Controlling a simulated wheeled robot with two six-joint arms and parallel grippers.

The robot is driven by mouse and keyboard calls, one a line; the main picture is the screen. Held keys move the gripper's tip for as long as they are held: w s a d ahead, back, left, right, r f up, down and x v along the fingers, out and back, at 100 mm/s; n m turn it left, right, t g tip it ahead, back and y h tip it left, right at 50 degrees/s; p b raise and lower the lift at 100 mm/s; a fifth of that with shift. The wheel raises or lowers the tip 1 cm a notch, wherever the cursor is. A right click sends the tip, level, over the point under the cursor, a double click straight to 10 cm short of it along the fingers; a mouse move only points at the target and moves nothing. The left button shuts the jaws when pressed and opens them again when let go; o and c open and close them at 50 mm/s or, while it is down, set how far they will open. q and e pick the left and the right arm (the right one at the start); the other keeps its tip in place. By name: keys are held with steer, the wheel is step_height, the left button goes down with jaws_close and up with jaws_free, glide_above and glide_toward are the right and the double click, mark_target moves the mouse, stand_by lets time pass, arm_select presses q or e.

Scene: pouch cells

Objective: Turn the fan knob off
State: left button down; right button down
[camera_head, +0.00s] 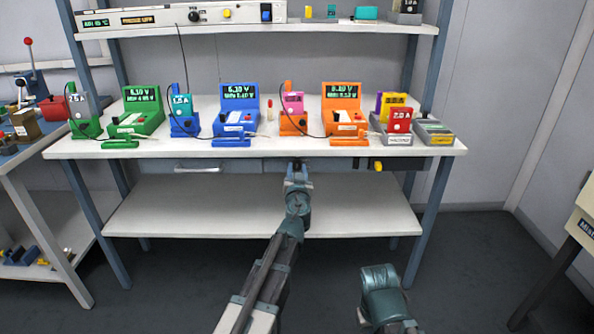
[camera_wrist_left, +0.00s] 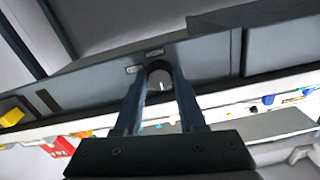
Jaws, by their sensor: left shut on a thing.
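The fan knob (camera_wrist_left: 161,72) is a dark round knob with a short white mark, on the grey panel under the bench top in the left wrist view. My left gripper (camera_wrist_left: 161,88) has one finger on each side of it and is shut on it. In the head view my left gripper (camera_head: 297,168) reaches the front panel below the bench edge, and the knob is hidden behind it. Two small labels sit beside the knob in the wrist view; their text is too small to read.
The white bench (camera_head: 80,148) carries green, blue and orange testers with cables near its front edge. A yellow knob (camera_head: 378,165) is on the panel at the right; a drawer handle (camera_head: 199,169) is at the left. The lower shelf (camera_head: 170,205) is bare.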

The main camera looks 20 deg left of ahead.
arm_select(q)
steer(key=shift+s, duration=0.1)
stand_by(0.4)
steer(key=c, duration=0.5)
jaws_free()
